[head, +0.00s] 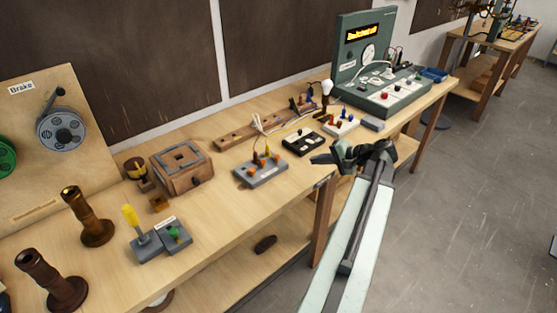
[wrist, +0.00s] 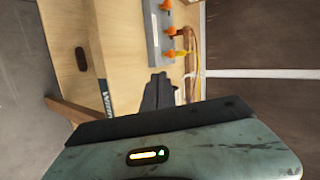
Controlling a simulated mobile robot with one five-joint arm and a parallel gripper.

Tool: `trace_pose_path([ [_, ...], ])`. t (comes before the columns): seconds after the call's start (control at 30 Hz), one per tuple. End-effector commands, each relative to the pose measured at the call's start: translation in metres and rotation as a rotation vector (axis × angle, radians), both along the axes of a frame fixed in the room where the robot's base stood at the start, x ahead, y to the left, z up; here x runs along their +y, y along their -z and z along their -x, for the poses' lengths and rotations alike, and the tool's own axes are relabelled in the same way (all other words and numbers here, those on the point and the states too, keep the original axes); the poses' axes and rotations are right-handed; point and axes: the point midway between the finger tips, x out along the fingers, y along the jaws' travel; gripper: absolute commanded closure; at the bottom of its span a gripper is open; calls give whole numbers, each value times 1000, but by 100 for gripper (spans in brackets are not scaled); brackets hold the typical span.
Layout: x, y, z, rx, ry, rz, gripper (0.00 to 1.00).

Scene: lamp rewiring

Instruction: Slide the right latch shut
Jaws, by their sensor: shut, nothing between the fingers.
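No part can be clearly told as the right latch in either view; it is too small to tell or hidden. My gripper (head: 323,158) is shut and empty, over the front edge of the workbench (head: 225,212) in the head view. In the wrist view, my gripper (wrist: 158,90) points toward the benchtop. A black block with pale parts (head: 302,141) lies just left of and behind my gripper. A grey block with orange posts (head: 258,172) is further left; a grey block with orange posts (wrist: 152,35) also shows in the wrist view.
A green panel unit (head: 385,92) with a lit display stands at the bench's far end. A white block with orange and blue posts (head: 340,123) is behind my gripper. A wooden box (head: 182,166) and a yellow-handled lever (head: 132,216) stand left. Floor (head: 450,220) at right is clear.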

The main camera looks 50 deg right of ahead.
Motion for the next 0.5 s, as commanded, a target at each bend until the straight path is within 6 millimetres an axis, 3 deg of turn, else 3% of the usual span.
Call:
trace_pose_path([
  [0.33, 0, 0, -2, -5, -1, -1, 100],
  [0.5, 4, 13, -18, -4, -3, -1, 100],
])
